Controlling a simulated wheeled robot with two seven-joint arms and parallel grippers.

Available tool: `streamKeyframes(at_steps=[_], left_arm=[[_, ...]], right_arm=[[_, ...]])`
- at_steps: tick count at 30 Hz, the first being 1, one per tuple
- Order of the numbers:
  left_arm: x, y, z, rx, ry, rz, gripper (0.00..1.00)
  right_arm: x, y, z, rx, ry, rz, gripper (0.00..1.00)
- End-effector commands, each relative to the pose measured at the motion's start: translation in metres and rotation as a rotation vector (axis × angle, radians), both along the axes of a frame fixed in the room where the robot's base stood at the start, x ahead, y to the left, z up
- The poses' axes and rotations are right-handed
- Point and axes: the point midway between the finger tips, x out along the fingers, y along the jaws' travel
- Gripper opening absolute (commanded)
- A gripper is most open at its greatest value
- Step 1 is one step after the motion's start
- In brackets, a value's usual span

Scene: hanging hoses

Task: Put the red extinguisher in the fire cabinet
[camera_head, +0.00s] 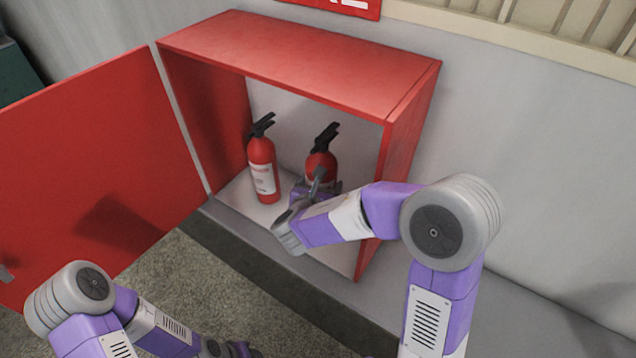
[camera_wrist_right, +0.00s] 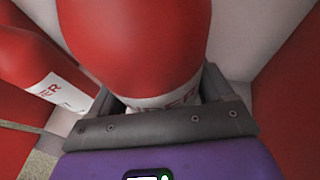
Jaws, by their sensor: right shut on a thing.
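The red fire cabinet (camera_head: 300,62) stands against the wall with its door (camera_head: 85,165) swung open to the left. One red extinguisher (camera_head: 262,170) stands upright inside on the left of the white floor. A second red extinguisher (camera_head: 321,163) is inside to its right, upright, its lower part hidden by my right gripper (camera_head: 318,188). In the right wrist view the jaws (camera_wrist_right: 165,105) are closed around this extinguisher's body (camera_wrist_right: 140,40), and the other extinguisher (camera_wrist_right: 40,80) shows at left. Whether the held one touches the floor is hidden. My left gripper (camera_head: 240,350) is low at the bottom edge, partly cut off.
The cabinet's right side wall (camera_head: 408,135) is close to my right arm. A red sign (camera_head: 350,6) hangs on the wall above. Grey carpet-like ground (camera_head: 200,270) lies in front of the cabinet. The cabinet floor left of the held extinguisher is taken by the other one.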

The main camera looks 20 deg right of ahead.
Motion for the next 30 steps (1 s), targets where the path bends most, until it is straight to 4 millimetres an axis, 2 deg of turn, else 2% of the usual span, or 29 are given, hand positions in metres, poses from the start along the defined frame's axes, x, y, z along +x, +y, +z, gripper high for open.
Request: streamKeyframes(at_steps=[7,15,27,28,30], left_arm=[[0.0,0.0,-0.006,0.0,0.0,0.0,0.43],[0.0,0.0,-0.017,0.0,0.0,0.0,0.43],[0.0,0.0,-0.02,0.0,0.0,0.0,0.43],[0.0,0.0,-0.02,0.0,0.0,0.0,0.43],[0.0,0.0,-0.019,0.0,0.0,0.0,0.43]], right_arm=[[0.001,0.0,-0.013,-0.001,-0.008,0.0,0.0],[0.001,0.0,-0.043,-0.002,-0.008,0.001,0.0],[0.001,0.0,-0.046,0.0,-0.011,0.001,0.0],[0.0,0.0,-0.049,0.001,-0.002,0.001,0.83],[0.0,0.0,-0.048,0.001,-0.002,0.001,0.94]])
